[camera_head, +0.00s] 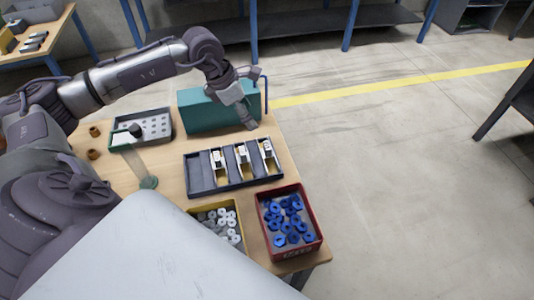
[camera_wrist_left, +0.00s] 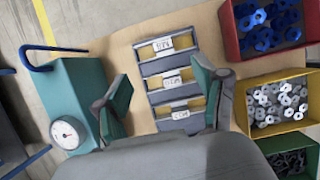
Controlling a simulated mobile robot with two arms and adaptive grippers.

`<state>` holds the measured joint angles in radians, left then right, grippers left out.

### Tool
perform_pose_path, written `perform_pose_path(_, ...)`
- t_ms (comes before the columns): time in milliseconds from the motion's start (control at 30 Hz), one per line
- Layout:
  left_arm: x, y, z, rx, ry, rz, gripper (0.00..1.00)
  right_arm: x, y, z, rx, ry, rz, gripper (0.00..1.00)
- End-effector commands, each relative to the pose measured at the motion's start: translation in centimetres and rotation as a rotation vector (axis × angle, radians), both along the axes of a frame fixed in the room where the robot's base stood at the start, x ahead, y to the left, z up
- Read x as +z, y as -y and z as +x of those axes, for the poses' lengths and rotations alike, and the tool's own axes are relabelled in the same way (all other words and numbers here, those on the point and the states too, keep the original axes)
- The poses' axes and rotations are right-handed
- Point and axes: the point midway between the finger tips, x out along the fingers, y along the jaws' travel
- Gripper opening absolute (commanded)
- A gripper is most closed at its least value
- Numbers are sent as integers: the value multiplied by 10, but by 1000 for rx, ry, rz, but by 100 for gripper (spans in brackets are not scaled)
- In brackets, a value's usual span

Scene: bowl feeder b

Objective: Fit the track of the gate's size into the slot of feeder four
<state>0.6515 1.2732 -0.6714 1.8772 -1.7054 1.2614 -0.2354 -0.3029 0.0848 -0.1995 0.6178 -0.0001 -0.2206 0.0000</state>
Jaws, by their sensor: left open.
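Three tracks with pale channels and white label plates lie side by side in a dark tray (camera_head: 223,186): a left track (camera_head: 218,160), a middle track (camera_head: 242,155) and a right track (camera_head: 266,150). They also show between my fingers in the left wrist view, where the tray (camera_wrist_left: 152,68) is seen from above. The labels are too small to read surely. The tray's leftmost compartment looks empty. My left gripper (camera_head: 249,122) is open and empty above the table, behind the tray and beside a teal box; its spread fingers show in the wrist view (camera_wrist_left: 163,88). I cannot identify feeder four.
The teal box (camera_head: 205,112) has a gauge (camera_wrist_left: 68,132) and a blue bent pipe (camera_wrist_left: 45,67). A red bin (camera_head: 311,243) holds blue nuts; a yellow bin (camera_head: 240,245) holds grey nuts. A grey holed tray (camera_head: 165,117) stands behind left. Open floor lies to the right.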

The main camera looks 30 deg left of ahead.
Motion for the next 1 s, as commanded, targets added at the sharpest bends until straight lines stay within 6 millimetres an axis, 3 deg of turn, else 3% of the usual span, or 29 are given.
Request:
perform_pose_path(33,-14,0,0,0,1,0,71,-15,0,1,0,2,0,40)
perform_pose_path(133,-20,1,1,0,1,-1,71,-18,0,2,-1,3,1,40)
perform_pose_path(267,-34,6,6,-1,-2,-4,71,-12,-1,3,-1,4,2,40)
perform_pose_path(500,-77,18,19,0,-1,-4,71,-4,-6,4,-2,6,8,40)
perform_pose_path(833,-104,26,26,0,-2,-2,71,4,-8,4,-3,7,11,40)
perform_pose_path(1000,-129,33,33,1,-2,-3,71,13,-8,4,-2,6,10,40)
